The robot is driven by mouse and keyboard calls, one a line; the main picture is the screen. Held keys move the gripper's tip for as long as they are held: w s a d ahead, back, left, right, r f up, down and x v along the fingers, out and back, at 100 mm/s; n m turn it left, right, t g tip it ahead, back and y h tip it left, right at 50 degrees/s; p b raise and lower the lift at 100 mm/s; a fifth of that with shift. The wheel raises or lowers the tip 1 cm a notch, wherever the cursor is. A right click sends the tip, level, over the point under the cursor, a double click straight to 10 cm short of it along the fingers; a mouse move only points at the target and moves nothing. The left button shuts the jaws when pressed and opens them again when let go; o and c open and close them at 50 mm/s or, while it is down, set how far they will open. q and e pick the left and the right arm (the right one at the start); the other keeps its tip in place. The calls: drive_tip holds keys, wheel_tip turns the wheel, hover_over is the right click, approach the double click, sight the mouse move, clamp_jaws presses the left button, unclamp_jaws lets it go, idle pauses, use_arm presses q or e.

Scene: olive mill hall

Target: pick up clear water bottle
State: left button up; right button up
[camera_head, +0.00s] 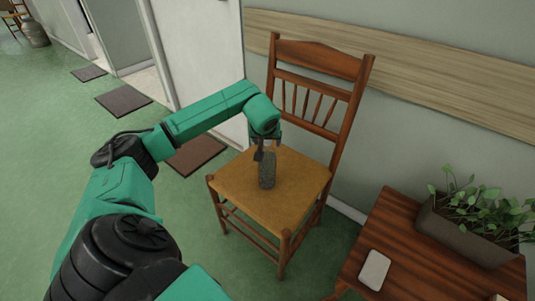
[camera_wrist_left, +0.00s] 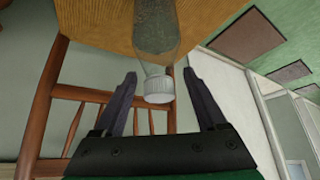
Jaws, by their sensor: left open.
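The clear water bottle (camera_head: 267,170) stands upright on the tan seat of a wooden chair (camera_head: 240,187). My left gripper (camera_head: 261,149) is just above and beside the bottle's top in the head view. In the left wrist view the bottle (camera_wrist_left: 156,35) shows with its white ribbed cap (camera_wrist_left: 158,88) between the two dark fingers of my left gripper (camera_wrist_left: 160,80). The fingers are open, with a gap on both sides of the cap. Part of the bottle's upper end is hidden by the gripper in the head view. My right gripper is not in view.
A wooden side table (camera_head: 365,238) stands right of the chair with a planter (camera_head: 460,235) of green leaves and a pale flat object (camera_head: 374,270) on it. The chair's backrest (camera_head: 317,80) rises behind the seat. Dark mats (camera_head: 195,155) lie on the green floor.

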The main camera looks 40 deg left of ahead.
use_arm(q)
drive_tip(key=shift+x, duration=1.1)
drive_tip(key=shift+c, duration=0.3)
clamp_jaws()
drive_tip(key=shift+r, duration=0.1)
